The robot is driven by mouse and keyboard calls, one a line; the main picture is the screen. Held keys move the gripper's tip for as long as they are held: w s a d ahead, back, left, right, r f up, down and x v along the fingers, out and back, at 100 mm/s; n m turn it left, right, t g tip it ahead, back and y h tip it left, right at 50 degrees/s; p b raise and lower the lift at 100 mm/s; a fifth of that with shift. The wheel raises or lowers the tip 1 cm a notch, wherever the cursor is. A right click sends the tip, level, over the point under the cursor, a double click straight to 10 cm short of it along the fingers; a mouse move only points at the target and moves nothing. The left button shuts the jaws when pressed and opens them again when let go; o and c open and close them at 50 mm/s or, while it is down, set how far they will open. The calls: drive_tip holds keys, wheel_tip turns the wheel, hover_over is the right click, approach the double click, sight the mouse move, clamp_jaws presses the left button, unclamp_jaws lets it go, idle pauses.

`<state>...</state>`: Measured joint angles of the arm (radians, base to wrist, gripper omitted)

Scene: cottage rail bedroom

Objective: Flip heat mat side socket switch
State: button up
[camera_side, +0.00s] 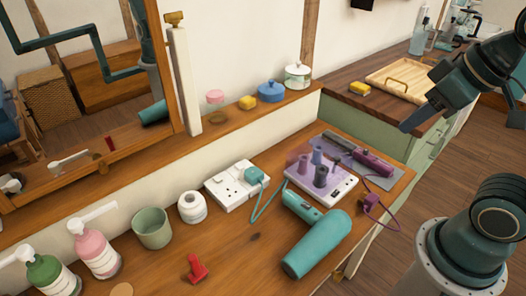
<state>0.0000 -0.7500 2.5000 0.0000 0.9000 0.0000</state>
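A white double socket (230,187) lies on the wooden dressing table, with small switches too small to read. A teal plug (255,175) sits in its right side, and the left outlet is empty. A grey heat mat (392,181) lies at the table's right end with a purple and dark styling iron (372,161) on it. My gripper (415,120) is at the upper right, above the far side of the table and well apart from the socket. Only one finger shows clearly, so its opening cannot be told.
A roller set (330,192) with upright rollers stands between socket and mat. A teal hair dryer (318,240) lies in front, its cord running to the plug. A white jar (192,207), green cup (152,228) and pump bottles (95,250) stand left; a red clip (196,268) lies nearer.

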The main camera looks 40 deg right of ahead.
drive_tip(key=shift+c, duration=0.3)
drive_tip(key=c, duration=0.7)
drive_tip(key=shift+w+r, duration=0.15)
drive_tip(key=shift+w, duration=0.3)
clamp_jaws()
drive_tip(key=w+a+f+g, duration=0.1)
drive_tip(key=w+a, duration=0.1)
drive_tip(key=w, duration=0.8)
drive_tip(key=w+a+f, duration=0.1)
drive_tip(key=w, duration=0.9)
drive_tip(key=w+a+f, duration=0.3)
drive_tip(key=w+f, duration=0.4)
drive_tip(key=w+a+f, duration=0.2)
drive_tip(key=w+f, duration=0.6)
drive_tip(key=shift+w+a+f+g, duration=0.2)
drive_tip(key=shift+a+f+g, duration=0.1)
drive_tip(key=shift+a+g, duration=0.1)
